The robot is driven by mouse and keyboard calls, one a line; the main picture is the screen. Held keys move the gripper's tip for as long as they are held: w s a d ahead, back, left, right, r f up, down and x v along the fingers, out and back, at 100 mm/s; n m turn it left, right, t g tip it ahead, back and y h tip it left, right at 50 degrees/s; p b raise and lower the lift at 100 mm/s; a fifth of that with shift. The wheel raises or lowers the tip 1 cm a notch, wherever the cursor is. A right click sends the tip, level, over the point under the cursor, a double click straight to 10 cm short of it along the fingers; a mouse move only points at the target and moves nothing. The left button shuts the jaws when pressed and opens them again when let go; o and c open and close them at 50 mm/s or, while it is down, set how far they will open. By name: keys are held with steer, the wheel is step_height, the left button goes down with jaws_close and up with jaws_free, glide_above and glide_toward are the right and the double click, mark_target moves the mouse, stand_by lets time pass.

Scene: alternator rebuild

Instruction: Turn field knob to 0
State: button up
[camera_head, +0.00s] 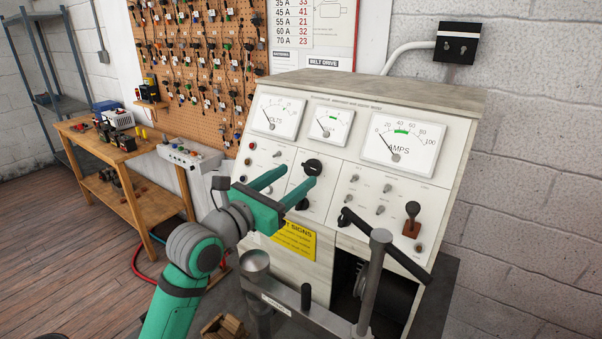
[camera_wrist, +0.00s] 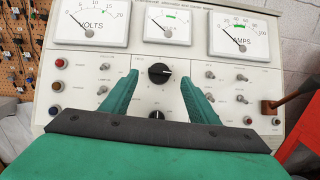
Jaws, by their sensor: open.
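A large black knob (camera_head: 312,167) sits on the upper middle of the test bench's pale front panel. It also shows in the wrist view (camera_wrist: 159,73), with a small pale mark on its face; the scale is too small to read. A smaller dark knob (camera_head: 302,204) is lower on the same middle panel. I cannot read which one is labelled field. My gripper (camera_head: 299,176) has green fingers, open and empty, pointing at the panel. In the wrist view the fingers (camera_wrist: 160,77) stand left and right of the large knob, with visible gaps on both sides.
Volts (camera_head: 276,116), middle and amps (camera_head: 402,145) dials are above. Toggle switches flank the middle panel. A brown-based lever (camera_head: 412,219) is at right. A metal post with a black handle (camera_head: 385,245) stands in front. A wooden workbench (camera_head: 110,150) is at left.

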steer(key=shift+v, duration=1.1)
